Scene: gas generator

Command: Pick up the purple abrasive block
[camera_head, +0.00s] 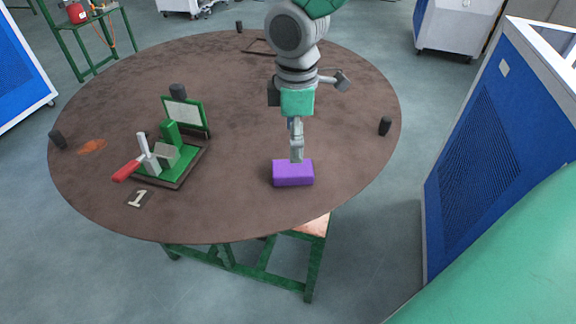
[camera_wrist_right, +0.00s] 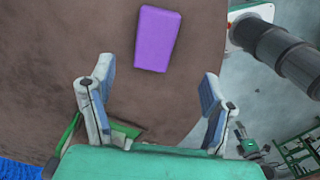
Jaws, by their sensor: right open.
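The purple abrasive block (camera_head: 293,173) lies flat near the front edge of the round brown table. It also shows in the right wrist view (camera_wrist_right: 157,38), ahead of the fingertips and between their lines. My right gripper (camera_head: 297,158) points down above the block's back edge in the head view, its fingers seen edge-on. In the wrist view, the right gripper (camera_wrist_right: 157,82) has its two fingers spread wide with nothing between them. The head view does not clearly show whether the fingertips touch the block. My left gripper is in neither view.
The round table (camera_head: 235,195) has a green fixture (camera_head: 178,160) with a red-handled clamp (camera_head: 127,170) at left, beside a number 1 plate (camera_head: 138,198). A blue cabinet (camera_head: 500,140) is farther right. Table around the block is clear.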

